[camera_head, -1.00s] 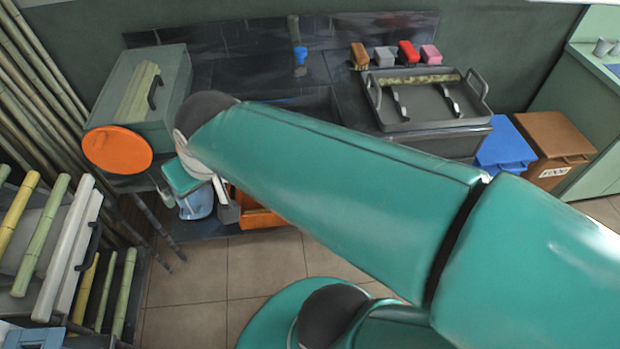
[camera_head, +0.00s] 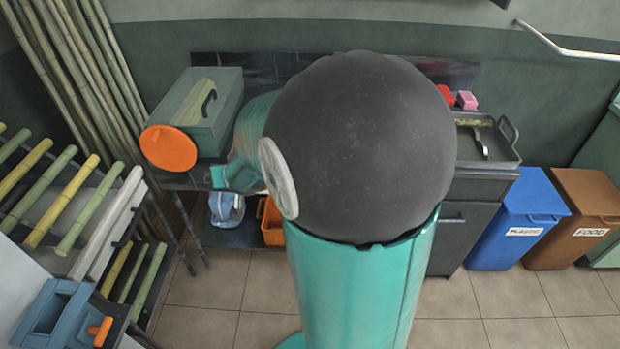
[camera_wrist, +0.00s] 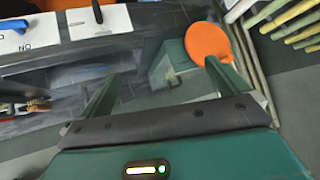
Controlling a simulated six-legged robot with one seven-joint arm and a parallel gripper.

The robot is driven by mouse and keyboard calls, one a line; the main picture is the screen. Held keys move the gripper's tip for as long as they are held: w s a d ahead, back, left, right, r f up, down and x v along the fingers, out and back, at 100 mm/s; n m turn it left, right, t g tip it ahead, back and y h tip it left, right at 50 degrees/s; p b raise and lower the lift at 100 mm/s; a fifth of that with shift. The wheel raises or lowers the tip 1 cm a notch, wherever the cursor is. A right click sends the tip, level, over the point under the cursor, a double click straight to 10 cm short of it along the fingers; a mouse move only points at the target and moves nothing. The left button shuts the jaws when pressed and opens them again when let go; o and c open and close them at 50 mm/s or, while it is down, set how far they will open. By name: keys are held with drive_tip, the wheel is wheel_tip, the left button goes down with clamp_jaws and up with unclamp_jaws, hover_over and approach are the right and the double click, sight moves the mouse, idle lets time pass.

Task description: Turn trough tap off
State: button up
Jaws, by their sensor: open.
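The trough tap cannot be made out in either current view. In the head view my arm's large dark joint covers the place at the back wall where a blue-handled fitting stood in the earlier frame. My gripper (camera_wrist: 158,90) shows in the wrist view with its two green fingers spread wide and nothing between them. Beyond the fingers are a dark counter surface and a grey-green box (camera_wrist: 168,68). My gripper's fingers are not clearly visible in the head view.
An orange disc (camera_head: 168,148) stands at the front of the grey-green box (camera_head: 207,105). Bamboo poles (camera_head: 75,70) lean at left. A blue bin (camera_head: 518,218) and brown bin (camera_head: 592,215) stand at right.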

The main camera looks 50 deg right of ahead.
drive_tip(key=s+d+f+m+t+h, duration=0.1)
drive_tip(key=d+f+m+h, duration=0.15)
drive_tip(key=d+f, duration=0.6)
drive_tip(key=s+d+f+m+h, duration=0.1)
drive_tip(key=d+f+h, duration=0.3)
drive_tip(key=d+f, duration=0.45)
drive_tip(key=s+d+f+t+h, duration=0.2)
drive_tip(key=s+d+f+h, duration=0.3)
drive_tip(key=s+f, duration=0.75)
drive_tip(key=shift+n+y, duration=0.45)
drive_tip(key=shift+y, duration=0.1)
drive_tip(key=x, duration=0.4)
drive_tip(key=s+d+x, duration=0.1)
drive_tip(key=x, duration=0.4)
drive_tip(key=r+x, duration=0.1)
drive_tip(key=x, duration=0.3)
drive_tip(key=shift+s+d, duration=0.2)
drive_tip(key=shift+d, duration=0.2)
